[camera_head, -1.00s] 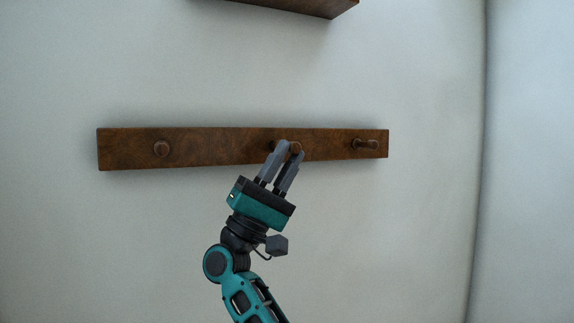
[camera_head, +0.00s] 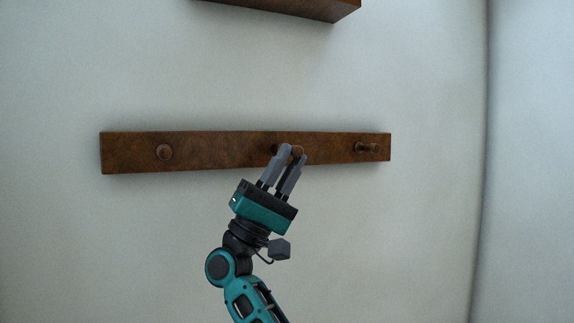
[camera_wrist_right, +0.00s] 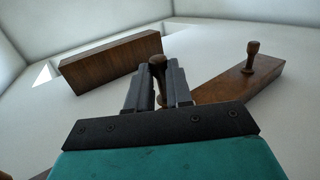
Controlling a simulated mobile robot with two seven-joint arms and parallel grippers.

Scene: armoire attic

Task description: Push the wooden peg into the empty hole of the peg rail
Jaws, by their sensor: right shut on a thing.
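The brown wooden peg rail (camera_head: 225,152) runs across the pale wall in the head view; its right part shows in the wrist view (camera_wrist_right: 232,88). A peg (camera_head: 164,152) stands at its left end and another (camera_head: 367,148) at its right end, which the wrist view also shows (camera_wrist_right: 252,58). My right gripper (camera_head: 290,152) is shut on the wooden peg (camera_head: 298,150), in front of the rail's middle. In the wrist view the peg's rounded head (camera_wrist_right: 157,62) rises between the fingers. My left gripper is out of view.
A dark wooden block or shelf (camera_head: 300,5) is on the wall above the rail; it also shows in the wrist view (camera_wrist_right: 112,62). The wall (camera_head: 130,240) around the rail is bare. A wall corner runs down the right side.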

